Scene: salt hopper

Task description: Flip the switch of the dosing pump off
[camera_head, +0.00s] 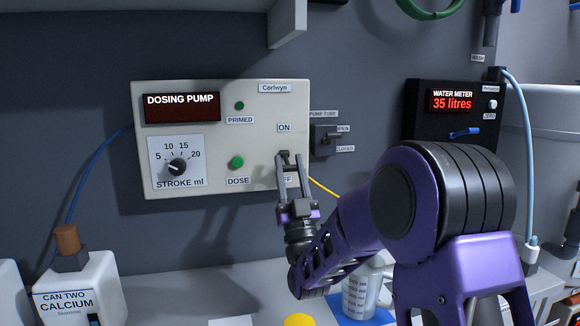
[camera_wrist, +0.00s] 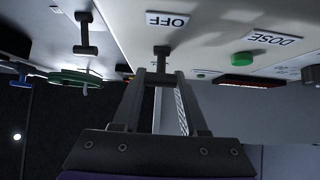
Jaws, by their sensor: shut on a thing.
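The dosing pump (camera_head: 220,130) is a pale panel on the wall with a dark display, a stroke dial (camera_head: 177,167) and ON and OFF labels at its right side. Its switch, a dark lever, shows in the wrist view (camera_wrist: 161,54) beside the OFF label (camera_wrist: 168,19). My gripper (camera_head: 290,160) is at the switch, just below the ON label (camera_head: 284,128) and partly covering the OFF label. In the wrist view my fingertips (camera_wrist: 161,75) are closed on the lever's end. The fingers hide much of the switch in the head view, so its exact setting is unclear.
A pump tube valve (camera_head: 326,139) is close to the right of the panel. The water meter (camera_head: 453,115) reads 35 litres farther right. Below are a calcium can (camera_head: 75,290), a measuring jug (camera_head: 362,293) and a yellow object (camera_head: 298,320). A yellow tube (camera_head: 323,187) runs near my gripper.

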